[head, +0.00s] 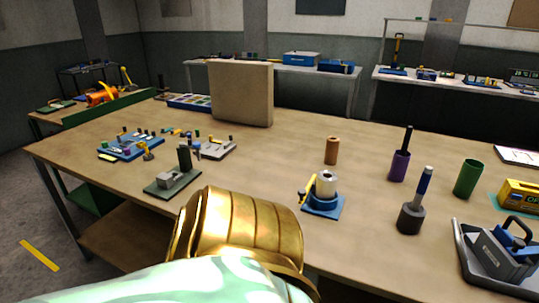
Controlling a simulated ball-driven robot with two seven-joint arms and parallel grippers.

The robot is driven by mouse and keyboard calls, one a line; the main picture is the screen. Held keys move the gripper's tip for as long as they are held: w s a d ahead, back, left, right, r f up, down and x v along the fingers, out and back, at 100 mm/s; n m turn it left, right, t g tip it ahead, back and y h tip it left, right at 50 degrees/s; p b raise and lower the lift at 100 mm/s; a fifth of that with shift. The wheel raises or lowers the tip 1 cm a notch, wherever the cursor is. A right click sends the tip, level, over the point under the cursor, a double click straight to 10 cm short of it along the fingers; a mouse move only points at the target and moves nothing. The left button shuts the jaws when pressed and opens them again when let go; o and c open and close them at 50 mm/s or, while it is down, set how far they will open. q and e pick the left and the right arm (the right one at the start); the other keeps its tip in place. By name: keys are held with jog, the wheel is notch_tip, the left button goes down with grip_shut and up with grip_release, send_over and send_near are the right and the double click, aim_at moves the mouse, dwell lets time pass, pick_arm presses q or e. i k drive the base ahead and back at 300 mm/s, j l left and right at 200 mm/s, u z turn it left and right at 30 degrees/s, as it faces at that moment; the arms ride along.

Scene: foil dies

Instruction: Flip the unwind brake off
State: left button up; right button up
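A small unwind stand with a blue base (322,208) sits on the wooden table, right of the middle. A white roll (326,184) stands upright on it. A yellow lever (309,188) rises at the stand's left side, tilted up; it may be the brake, but its exact setting is too small to tell. Neither of my grippers shows in the head view. A large gold and pale green part in the foreground covers the table's near edge.
A brown roll (331,151) stands behind the unwind stand. Right of it are a purple cup (399,166), a dark grey cup (410,218) and a green cup (467,179). A grey-green fixture (172,182) stands left. A tall beige box (241,93) stands at the back.

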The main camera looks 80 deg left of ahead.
aim_at(302, 193)
jog(key=i+j+u, duration=0.2)
jog(key=u, duration=2.4)
